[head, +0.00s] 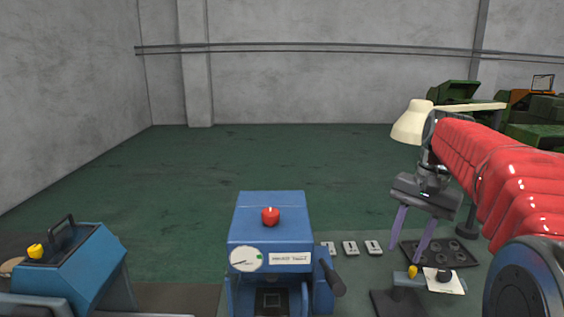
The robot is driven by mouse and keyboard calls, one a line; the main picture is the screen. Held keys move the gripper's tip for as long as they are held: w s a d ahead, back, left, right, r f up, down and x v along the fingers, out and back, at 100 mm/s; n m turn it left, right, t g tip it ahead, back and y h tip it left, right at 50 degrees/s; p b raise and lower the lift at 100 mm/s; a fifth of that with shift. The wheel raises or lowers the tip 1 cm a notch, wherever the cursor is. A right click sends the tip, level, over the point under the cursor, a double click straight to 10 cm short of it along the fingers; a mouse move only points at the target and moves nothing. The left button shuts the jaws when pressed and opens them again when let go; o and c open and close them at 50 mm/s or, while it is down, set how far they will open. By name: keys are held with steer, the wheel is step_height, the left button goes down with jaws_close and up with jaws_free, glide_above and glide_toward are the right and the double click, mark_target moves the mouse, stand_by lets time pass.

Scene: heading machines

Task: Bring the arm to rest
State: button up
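My arm, in a red padded sleeve, reaches in from the right edge of the head view. My gripper (405,257) hangs from its end on the right side and points down. Its two purple fingers are spread apart, with nothing seen between them. The fingertips appear just in front of the left edge of a dark tray (465,249) with round recesses. I cannot tell how high above the bench they are. My arm hides part of the space to the right.
A blue machine (270,222) with a red knob (270,216) and a dial stands at centre. Another blue unit (95,265) with a yellow knob stands at left. A cream lamp (412,124) is behind my gripper. Small plates (350,248) lie between. Green machines (456,92) stand far right. The floor (220,165) behind is clear.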

steer(key=s+a+f+n+t, duration=0.2)
steer(key=s+a+f+n, duration=0.1)
steer(key=s, duration=0.8)
steer(key=s+a+f+n+t+h, duration=0.1)
steer(key=s+a+f+n+t, duration=0.2)
steer(key=s+a+f, duration=0.3)
steer(key=shift+s+a+n+h, duration=0.3)
steer(key=shift+s+a+n, duration=0.7)
steer(key=shift+s, duration=1.35)
steer(key=shift+a, duration=0.15)
steer(key=shift+c, duration=0.5)
